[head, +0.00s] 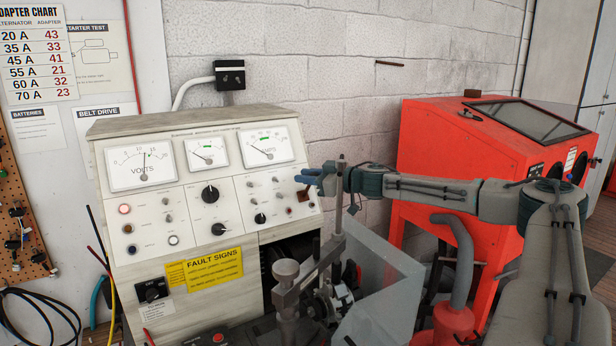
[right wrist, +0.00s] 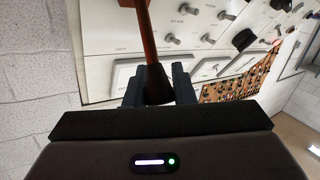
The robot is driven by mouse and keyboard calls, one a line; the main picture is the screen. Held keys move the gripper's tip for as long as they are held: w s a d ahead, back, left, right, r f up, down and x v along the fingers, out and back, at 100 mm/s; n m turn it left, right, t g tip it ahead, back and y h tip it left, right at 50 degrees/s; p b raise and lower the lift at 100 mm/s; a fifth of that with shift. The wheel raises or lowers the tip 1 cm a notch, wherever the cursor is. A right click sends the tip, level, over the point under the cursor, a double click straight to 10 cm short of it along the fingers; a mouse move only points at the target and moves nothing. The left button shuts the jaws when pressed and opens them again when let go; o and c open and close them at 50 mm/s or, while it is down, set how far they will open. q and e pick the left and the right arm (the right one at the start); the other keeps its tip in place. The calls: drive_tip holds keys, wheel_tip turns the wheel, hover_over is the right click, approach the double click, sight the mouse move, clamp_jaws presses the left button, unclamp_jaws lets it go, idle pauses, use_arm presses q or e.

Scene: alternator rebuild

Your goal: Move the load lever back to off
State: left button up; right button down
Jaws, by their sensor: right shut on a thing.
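The load lever (head: 303,195) is a small brown handle at the right edge of the test bench's sloped panel. In the right wrist view the lever (right wrist: 152,50) is an orange-brown shaft with a dark knob at its end. My right gripper (head: 311,176) reaches in from the right at the panel's right edge. In the right wrist view its dark fingers (right wrist: 158,88) stand on either side of the knob and are shut on it. Any off marking beside the lever is too small to read. My left gripper is not in view.
The test bench (head: 205,245) carries three meters, knobs and switches. Below my right arm stand a clamp column (head: 337,240) and a clear guard (head: 385,300). A red cabinet (head: 450,140) stands behind at the right. Bare block wall (head: 330,80) lies above the bench.

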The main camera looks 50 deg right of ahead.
drive_tip(key=shift+d, duration=0.1)
drive_tip(key=c, duration=1.2)
unclamp_jaws()
drive_tip(key=shift+w+f, duration=0.1)
drive_tip(key=shift+w+d+f, duration=0.15)
drive_tip(key=shift+w+f, duration=0.05)
